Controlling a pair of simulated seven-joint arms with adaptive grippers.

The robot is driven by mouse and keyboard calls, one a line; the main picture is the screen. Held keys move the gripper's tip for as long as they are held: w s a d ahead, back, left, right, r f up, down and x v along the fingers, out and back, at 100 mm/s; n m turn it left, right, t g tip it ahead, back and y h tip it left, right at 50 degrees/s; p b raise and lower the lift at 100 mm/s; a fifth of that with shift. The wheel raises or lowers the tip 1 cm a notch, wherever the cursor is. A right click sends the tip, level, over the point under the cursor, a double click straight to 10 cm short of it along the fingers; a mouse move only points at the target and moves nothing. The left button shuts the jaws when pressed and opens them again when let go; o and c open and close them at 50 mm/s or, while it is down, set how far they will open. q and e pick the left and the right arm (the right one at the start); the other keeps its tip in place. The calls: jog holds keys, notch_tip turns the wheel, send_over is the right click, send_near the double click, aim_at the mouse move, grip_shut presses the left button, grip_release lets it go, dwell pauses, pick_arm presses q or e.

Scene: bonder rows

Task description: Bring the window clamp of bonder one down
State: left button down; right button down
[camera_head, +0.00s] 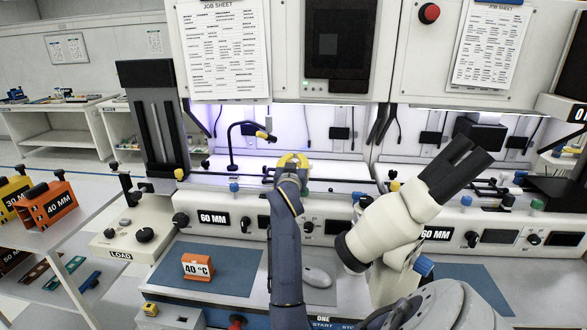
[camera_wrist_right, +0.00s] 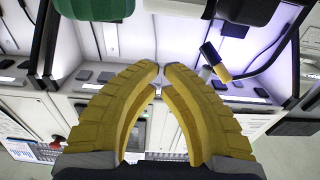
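My right gripper (camera_head: 291,158) has yellow fingers and stands in front of the lit bay of bonder one. In the right wrist view its fingertips (camera_wrist_right: 161,68) nearly meet, with only a thin gap and nothing seen between them. A black bent arm with a yellow end (camera_head: 262,135) rises just left of the gripper. It also shows in the right wrist view as a dark piece with a yellow end (camera_wrist_right: 216,62), apart from the fingers. I cannot make out for sure which part is the window clamp. My left gripper is out of view.
A white microscope (camera_head: 395,225) stands right of my arm. The "60 MM" front panel (camera_head: 212,218) carries several knobs. A green knob (camera_wrist_right: 95,8) is close above the fingers in the wrist view.

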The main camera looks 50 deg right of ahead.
jog(key=x, duration=0.3)
jog(key=shift+s+a+f, duration=0.15)
jog(key=shift+a+f, duration=0.2)
jog(key=shift+f, duration=0.45)
jog(key=shift+s+a+f, duration=0.1)
jog(key=shift+a+f, duration=0.05)
jog(key=shift+f, duration=0.4)
jog(key=shift+s+a+f, duration=0.15)
jog(key=shift+f, duration=0.45)
